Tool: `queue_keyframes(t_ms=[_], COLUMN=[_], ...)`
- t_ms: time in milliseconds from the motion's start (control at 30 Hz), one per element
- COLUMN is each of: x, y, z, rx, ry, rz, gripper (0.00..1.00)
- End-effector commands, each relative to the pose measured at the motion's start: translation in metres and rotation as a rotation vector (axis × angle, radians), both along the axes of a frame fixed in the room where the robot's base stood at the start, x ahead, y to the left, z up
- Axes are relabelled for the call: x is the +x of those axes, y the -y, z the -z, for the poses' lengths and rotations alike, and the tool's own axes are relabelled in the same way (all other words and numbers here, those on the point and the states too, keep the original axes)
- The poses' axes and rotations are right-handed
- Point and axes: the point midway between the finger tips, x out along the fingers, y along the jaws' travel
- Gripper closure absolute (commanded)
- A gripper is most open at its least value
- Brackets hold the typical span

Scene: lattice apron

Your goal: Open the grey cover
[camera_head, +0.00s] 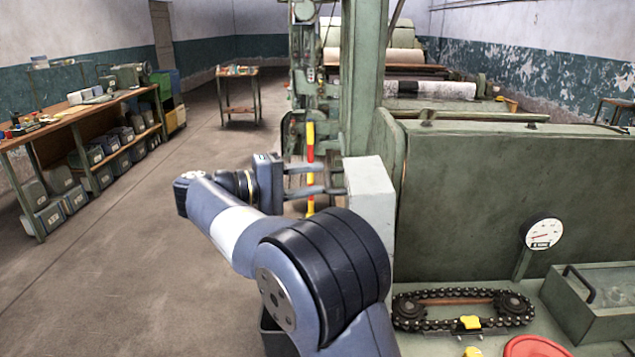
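A light grey box-shaped cover (371,198) stands at the left end of the green machine panel. My arm rises in front and hides the lower part of the cover's surroundings.
A chain on two sprockets (460,308), a round gauge (542,233) and a grey-green box with a handle (603,300) are on the machine at right. A red-yellow striped bar (310,143) stands behind my gripper. Open floor (130,270) lies left, beside a workbench (80,117).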

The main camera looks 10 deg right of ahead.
Motion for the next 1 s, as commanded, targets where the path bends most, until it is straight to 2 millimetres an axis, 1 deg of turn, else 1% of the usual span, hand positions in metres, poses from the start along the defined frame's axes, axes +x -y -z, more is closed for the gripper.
queue_keyframes(t_ms=[67, 100, 267, 1000], x=[0.0, -0.001, -0.001, -0.011], y=[0.0, -0.001, -0.007, -0.055], z=[-0.001, -0.005, -0.002, 0.014], rx=[0.002, 0.002, 0.002, 0.002], ry=[0.001, 0.009, 0.006, 0.002], rz=[0.0, -0.004, -0.005, -0.003], gripper=[0.66, 0.66, 0.66, 0.66])
